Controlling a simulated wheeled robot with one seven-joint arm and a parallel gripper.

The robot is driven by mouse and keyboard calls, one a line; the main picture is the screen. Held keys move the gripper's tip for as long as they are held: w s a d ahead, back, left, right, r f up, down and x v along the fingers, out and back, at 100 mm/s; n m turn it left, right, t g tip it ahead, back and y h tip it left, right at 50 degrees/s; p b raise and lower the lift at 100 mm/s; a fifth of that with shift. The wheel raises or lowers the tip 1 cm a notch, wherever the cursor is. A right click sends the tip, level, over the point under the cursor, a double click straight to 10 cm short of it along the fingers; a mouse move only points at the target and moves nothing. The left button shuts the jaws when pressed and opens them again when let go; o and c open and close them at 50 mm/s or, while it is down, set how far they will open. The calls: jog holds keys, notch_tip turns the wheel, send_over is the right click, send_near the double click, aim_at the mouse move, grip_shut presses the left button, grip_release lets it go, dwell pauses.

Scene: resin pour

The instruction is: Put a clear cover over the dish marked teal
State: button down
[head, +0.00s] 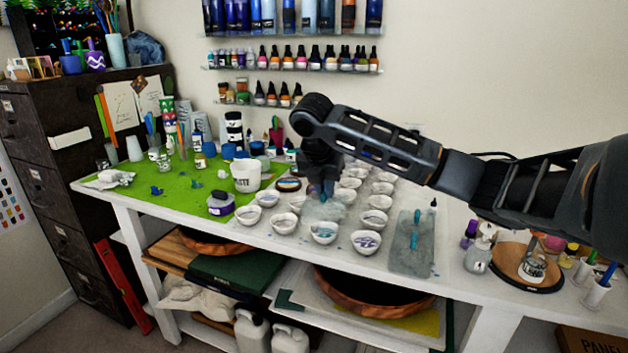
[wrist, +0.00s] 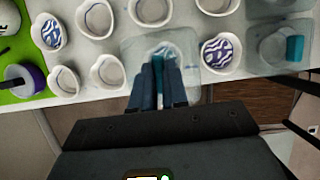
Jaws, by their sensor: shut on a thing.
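My gripper (head: 326,196) points down over the middle of the dish rows, shut on a clear cover (head: 322,211). In the wrist view my gripper (wrist: 162,82) covers the near part of the clear cover (wrist: 131,50). A white dish (wrist: 163,50) with blue in it shows through the cover. I cannot tell whether the cover rests or hangs above. White dishes stand in rows, including a blue-swirled dish (wrist: 221,52) to the right, also in the head view (head: 365,243). No teal mark is readable on any dish.
A white cup (head: 246,177) and purple jar (head: 221,204) stand left on a green mat (head: 180,208). The table's front edge is close to the near dishes.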

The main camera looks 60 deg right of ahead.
aim_at(324, 201)
jog(key=shift+w, duration=0.1)
jog(key=shift+f+b, duration=1.7)
jog(key=shift+f, duration=0.3)
jog(key=shift+f+b, duration=0.65)
jog(key=shift+f, duration=0.85)
jog(key=shift+f, duration=0.2)
jog(key=c, duration=1.1)
grip_release()
jog(key=shift+o, duration=0.2)
jog(key=shift+r, duration=0.1)
jog(key=v, duration=0.7)
jog(key=shift+a+r, duration=0.15)
jog(key=shift+r, duration=0.2)
